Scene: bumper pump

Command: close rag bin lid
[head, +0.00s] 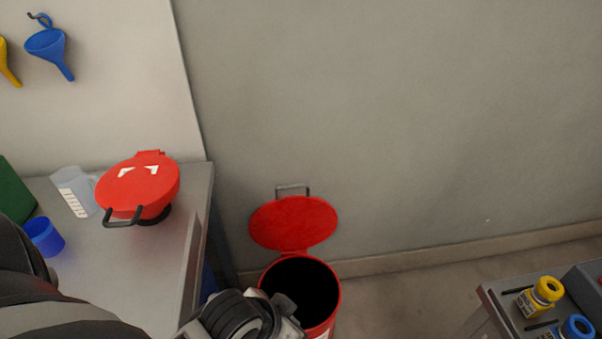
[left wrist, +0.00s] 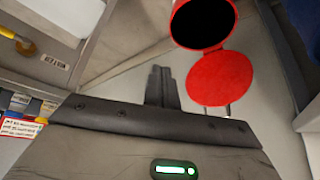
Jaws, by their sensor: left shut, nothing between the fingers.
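The red rag bin (head: 327,328) stands on the floor near the wall, with its dark mouth facing up. Its round red lid (head: 293,222) is hinged open and tilted back towards the wall, with a grey handle (head: 292,190) at its far edge. In the left wrist view the bin (left wrist: 224,12) is at the top and the open lid (left wrist: 215,78) lies to the right of my fingers. My left gripper (left wrist: 162,86) is shut and empty, apart from the lid. In the head view my left gripper (head: 285,304) overlaps the bin's left side. My right gripper is not in view.
A grey bench (head: 150,265) on the left holds a red lidded can (head: 138,186), a clear jug (head: 74,191) and a blue cup (head: 45,238). A cart (head: 508,303) with yellow and blue-capped bottles is at lower right. Floor right of the bin is clear.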

